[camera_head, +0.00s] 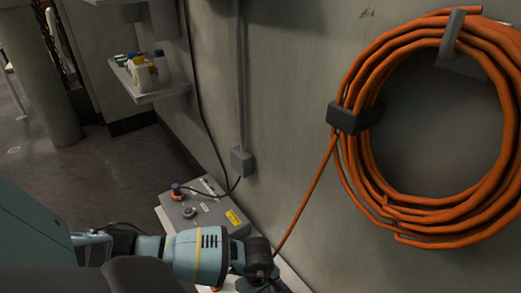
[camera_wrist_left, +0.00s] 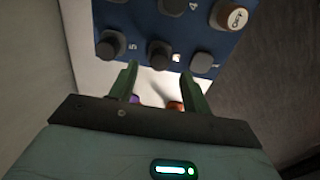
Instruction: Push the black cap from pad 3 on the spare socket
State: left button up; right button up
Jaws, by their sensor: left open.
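In the left wrist view a blue panel (camera_wrist_left: 185,30) fills the top, with several dark caps on it. One dark cap (camera_wrist_left: 158,54) is just beyond and between my fingertips; a small white label (camera_wrist_left: 176,58) is beside it. I cannot read a 3. My left gripper (camera_wrist_left: 159,73) is open, with nothing visible held between its green fingers. In the head view my left wrist hides the panel. The spare socket cannot be made out for certain.
A cream-and-brown round knob (camera_wrist_left: 232,17) is on the panel's upper right. Purple (camera_wrist_left: 134,99) and orange (camera_wrist_left: 174,106) items show beyond the fingers. A grey control box (camera_head: 190,222) is beside my arm. An orange hose coil (camera_head: 375,190) hangs on the wall. A shelf (camera_head: 160,93) holds bottles.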

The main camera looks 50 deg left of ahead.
pick_arm(q)
notch_tip(320, 180, down, 5)
jog(key=b, duration=0.3)
pick_arm(e)
jog(key=x, duration=0.3)
jog(key=shift+w+d+f, duration=0.15)
jog(key=shift+w+f, duration=0.05)
jog(key=shift+s, duration=0.1)
jog(key=shift+s, duration=0.4)
jog(key=shift+s, duration=0.1)
jog(key=shift+w, duration=0.4)
pick_arm(q)
jog(key=c, duration=0.7)
grip_shut()
pick_arm(e)
jog(key=shift+s+r, duration=0.15)
jog(key=shift+s, duration=0.15)
